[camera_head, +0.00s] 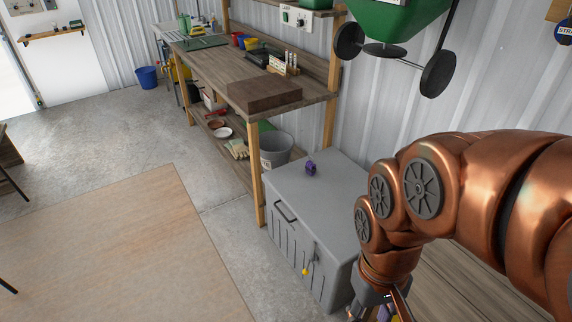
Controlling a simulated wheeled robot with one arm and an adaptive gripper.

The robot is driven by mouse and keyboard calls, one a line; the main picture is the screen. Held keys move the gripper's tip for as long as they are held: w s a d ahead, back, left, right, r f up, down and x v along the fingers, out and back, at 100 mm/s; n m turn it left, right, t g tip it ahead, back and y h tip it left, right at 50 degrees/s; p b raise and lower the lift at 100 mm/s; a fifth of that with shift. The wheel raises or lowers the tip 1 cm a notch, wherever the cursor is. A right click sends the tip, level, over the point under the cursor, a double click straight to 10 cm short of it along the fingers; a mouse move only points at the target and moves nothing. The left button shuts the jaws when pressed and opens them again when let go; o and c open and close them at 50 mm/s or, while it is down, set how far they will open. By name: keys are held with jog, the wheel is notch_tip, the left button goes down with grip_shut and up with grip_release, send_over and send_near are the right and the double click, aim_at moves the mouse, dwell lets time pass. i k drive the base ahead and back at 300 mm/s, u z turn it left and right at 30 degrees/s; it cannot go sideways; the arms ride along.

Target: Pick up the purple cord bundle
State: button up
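A small purple bundle (311,168), which looks like the cord bundle, sits on the lid of the grey chest (335,190), towards its back left. My gripper (378,312) is at the bottom edge of the picture, below my copper arm and to the right of the chest front. It is apart from the bundle. Its fingertips are mostly cut off, so I cannot tell whether it is open or shut. A bit of purple or blue shows beside the gripper, too small to make out.
A wooden workbench (225,62) with a dark wood block (262,95) stands behind the chest. A grey bucket (276,150) is under its near end. A green spreader (400,22) hangs at upper right. The concrete floor (110,140) is open at left.

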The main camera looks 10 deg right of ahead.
aim_at(310, 168)
jog(key=u, duration=0.75)
jog(key=i, duration=2.4)
jog(key=z, duration=1.15)
jog(key=i, duration=0.45)
jog(key=z, duration=0.5)
